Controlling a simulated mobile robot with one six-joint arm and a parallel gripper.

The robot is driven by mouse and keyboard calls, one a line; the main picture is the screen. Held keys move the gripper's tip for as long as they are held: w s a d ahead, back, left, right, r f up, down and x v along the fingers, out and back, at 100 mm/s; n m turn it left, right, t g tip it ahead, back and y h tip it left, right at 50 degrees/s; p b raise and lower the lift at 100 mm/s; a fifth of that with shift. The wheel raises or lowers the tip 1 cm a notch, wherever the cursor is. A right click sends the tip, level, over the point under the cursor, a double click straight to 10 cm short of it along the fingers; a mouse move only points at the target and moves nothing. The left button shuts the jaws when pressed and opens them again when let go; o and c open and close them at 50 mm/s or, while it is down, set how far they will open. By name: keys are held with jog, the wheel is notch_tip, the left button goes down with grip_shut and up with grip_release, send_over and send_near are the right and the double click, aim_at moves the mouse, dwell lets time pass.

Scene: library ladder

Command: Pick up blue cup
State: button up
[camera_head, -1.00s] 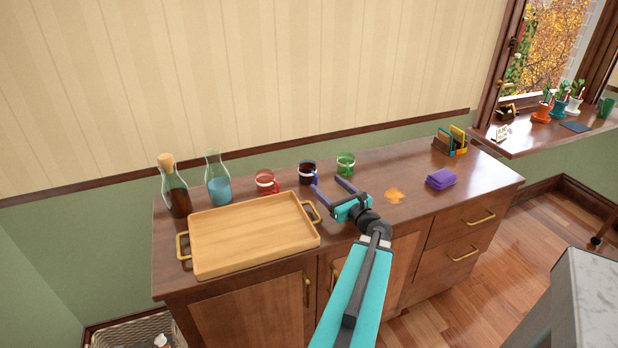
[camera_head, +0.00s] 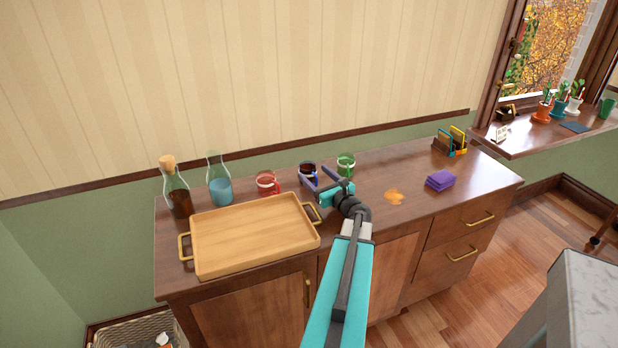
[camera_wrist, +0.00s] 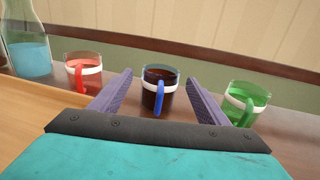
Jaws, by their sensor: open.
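The blue cup (camera_head: 307,170) is a glass cup with a white band, a blue handle and dark liquid inside. It stands upright on the wooden cabinet top, between a red cup (camera_head: 267,183) and a green cup (camera_head: 346,164). In the wrist view the blue cup (camera_wrist: 158,92) is centred, with its handle facing me. My gripper (camera_head: 318,178) is open and empty. Its two purple fingers point at the cup, one to each side of it in the wrist view (camera_wrist: 158,95). I cannot tell whether the fingers reach past the cup's near side.
A wooden tray (camera_head: 250,236) with brass handles lies left of my gripper. A corked bottle (camera_head: 177,190) and a carafe of blue liquid (camera_head: 219,182) stand behind it.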

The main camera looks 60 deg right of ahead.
aim_at(312, 172)
jog(key=shift+w+d, duration=0.1)
jog(key=shift+p+x, duration=0.6)
jog(key=shift+x, duration=0.65)
jog(key=shift+p+x, duration=0.3)
jog(key=shift+x, duration=0.95)
jog(key=c, duration=1.2)
jog(key=shift+r+b, duration=0.55)
jog(key=shift+r, duration=4.4)
